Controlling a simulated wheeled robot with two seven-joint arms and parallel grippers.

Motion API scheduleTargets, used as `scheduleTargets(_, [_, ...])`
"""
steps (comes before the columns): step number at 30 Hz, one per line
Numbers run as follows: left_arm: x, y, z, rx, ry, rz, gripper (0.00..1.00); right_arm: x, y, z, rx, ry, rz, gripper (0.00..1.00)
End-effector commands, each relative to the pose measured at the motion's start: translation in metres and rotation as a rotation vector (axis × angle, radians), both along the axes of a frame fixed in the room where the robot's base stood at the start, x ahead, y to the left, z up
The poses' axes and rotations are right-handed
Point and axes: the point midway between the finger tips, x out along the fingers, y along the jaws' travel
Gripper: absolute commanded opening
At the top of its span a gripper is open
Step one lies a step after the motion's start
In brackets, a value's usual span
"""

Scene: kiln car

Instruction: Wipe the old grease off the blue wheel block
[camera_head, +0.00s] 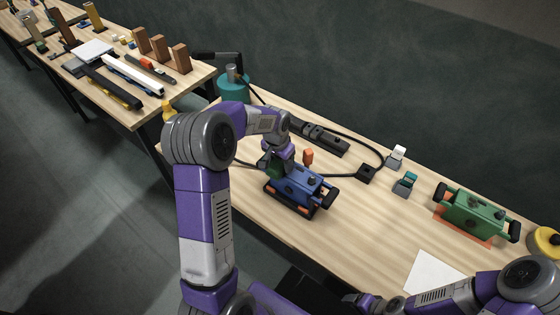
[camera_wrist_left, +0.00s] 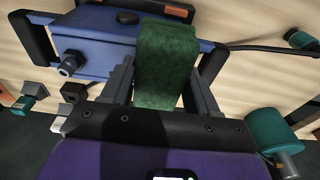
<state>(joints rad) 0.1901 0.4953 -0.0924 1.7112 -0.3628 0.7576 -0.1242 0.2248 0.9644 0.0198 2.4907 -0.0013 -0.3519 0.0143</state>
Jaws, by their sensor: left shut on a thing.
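The blue wheel block (camera_head: 297,187) stands on a dark base on the wooden bench, with black handles and orange parts. It also fills the upper left of the left wrist view (camera_wrist_left: 95,55). My left gripper (camera_head: 273,167) is over the far left end of the block. It is shut on a green pad (camera_wrist_left: 165,65), which lies between the two fingers in the left wrist view. The pad's far end is at the block's side; whether it touches is unclear. My right arm comes in at the bottom right, with its gripper (camera_head: 376,304) low at the frame edge, its jaws unclear.
A green wheel block (camera_head: 472,214) sits on an orange mat to the right. A white sheet (camera_head: 436,273) lies in front of it. A black hose curves behind the blue block near a teal pot (camera_head: 233,86) and small blocks (camera_head: 405,183). The bench between the wheel blocks is mostly clear.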

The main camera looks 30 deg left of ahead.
Motion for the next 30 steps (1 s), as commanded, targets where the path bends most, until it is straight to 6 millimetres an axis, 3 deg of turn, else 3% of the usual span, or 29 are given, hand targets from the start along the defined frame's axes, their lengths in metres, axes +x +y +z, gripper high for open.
scheduleTargets(30, [-0.0001,0.0,-0.0107,0.0,0.0,0.0,0.35,0.0,0.0,-0.0077,0.0,0.0,0.0,0.74])
